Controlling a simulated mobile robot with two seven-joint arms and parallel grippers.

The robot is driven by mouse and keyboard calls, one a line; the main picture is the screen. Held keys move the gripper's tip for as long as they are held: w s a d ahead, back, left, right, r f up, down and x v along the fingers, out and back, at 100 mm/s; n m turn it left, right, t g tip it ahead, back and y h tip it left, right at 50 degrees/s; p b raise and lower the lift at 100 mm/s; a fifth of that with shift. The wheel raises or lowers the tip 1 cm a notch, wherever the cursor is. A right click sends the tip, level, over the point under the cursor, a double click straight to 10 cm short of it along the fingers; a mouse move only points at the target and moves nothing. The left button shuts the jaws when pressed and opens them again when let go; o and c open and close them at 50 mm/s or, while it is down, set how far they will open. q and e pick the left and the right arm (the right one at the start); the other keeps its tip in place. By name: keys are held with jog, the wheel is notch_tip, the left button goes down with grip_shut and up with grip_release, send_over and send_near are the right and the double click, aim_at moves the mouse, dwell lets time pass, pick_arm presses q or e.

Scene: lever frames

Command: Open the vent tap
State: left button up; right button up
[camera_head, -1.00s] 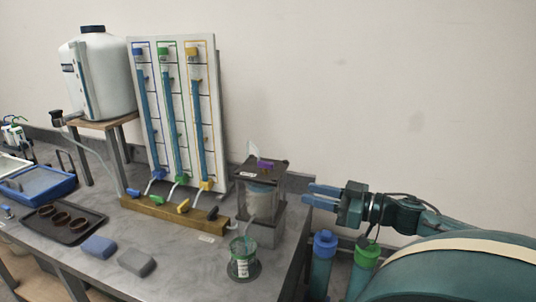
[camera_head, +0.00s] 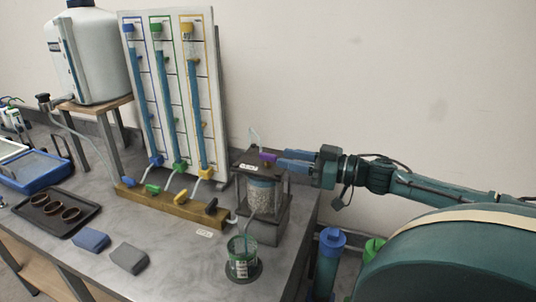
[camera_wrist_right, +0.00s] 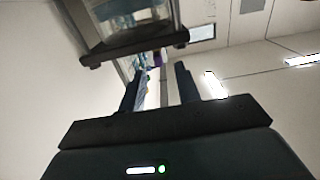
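The purple vent tap (camera_head: 267,157) sits on the dark top plate (camera_head: 247,158) of a clear cylinder cell (camera_head: 262,193) on the bench. My right gripper (camera_head: 281,159) comes in from the right at about the tap's height. Its two blue fingers are apart, with their tips close to the tap's right side. In the right wrist view, the purple tap (camera_wrist_right: 158,60) shows beyond and between the open fingers (camera_wrist_right: 160,70). I cannot tell whether a fingertip touches it. My left gripper is not in view.
A board with three blue tubes (camera_head: 172,95) stands left of the cell, behind a wooden manifold (camera_head: 172,205) with coloured taps. A green-rimmed beaker (camera_head: 242,262) stands in front. A blue-capped cylinder (camera_head: 329,255) stands right of the bench, below my arm.

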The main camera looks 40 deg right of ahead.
aim_at(268, 154)
jog(key=shift+x, duration=2.95)
jog(key=shift+c, duration=0.3)
grip_shut()
